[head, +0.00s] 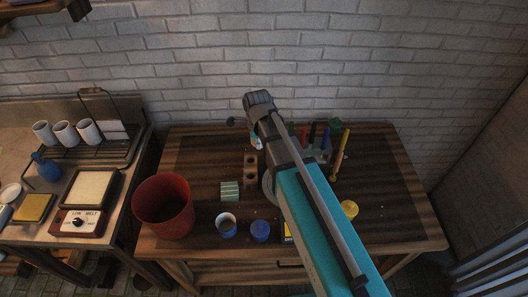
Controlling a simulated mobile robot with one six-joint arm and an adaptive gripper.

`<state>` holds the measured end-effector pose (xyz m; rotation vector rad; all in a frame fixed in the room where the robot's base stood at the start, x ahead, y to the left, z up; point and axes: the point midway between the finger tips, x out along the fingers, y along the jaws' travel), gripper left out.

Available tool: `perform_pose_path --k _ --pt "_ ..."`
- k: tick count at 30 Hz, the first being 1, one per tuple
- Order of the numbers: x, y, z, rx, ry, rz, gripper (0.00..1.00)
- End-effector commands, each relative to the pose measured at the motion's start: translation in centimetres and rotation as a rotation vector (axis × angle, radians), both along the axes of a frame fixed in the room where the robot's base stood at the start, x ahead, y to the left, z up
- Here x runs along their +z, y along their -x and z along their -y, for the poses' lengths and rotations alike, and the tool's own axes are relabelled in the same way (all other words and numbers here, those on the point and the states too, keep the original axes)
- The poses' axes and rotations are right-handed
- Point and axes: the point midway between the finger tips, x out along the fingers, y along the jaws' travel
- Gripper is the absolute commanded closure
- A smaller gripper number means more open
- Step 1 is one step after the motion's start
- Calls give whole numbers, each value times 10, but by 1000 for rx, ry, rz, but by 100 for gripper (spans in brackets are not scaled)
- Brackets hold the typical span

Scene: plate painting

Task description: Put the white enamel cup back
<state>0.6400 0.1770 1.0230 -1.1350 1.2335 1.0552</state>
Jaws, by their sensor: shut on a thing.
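The end of my arm reaches over the back of the wooden table. My gripper's fingers do not show, as the wrist and forearm cover them. A small pale patch shows just below the wrist, too little of it to tell what it is. A small cup (227,226) with a pale rim and a darker inside stands near the table's front edge; I cannot tell whether it is the white enamel cup.
The wooden table (395,222) also holds a red bucket (163,205), a blue pot (260,231), a striped block (230,191), a yellow pot (349,209) and upright coloured sticks (341,155). A melt heater (84,222) sits on the left bench. The table's right side is clear.

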Motion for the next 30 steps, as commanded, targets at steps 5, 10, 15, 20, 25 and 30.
perform_pose_path --k 5,10,15,20,25,30 --pt "1 7 0 11 0 0 100" --pt "0 6 0 10 0 0 100" --pt "-1 2 0 9 0 0 100" --pt "-9 -13 1 9 0 0 100" --pt "-22 -40 3 7 -1 0 100" --pt "-35 -70 5 8 -1 0 100"
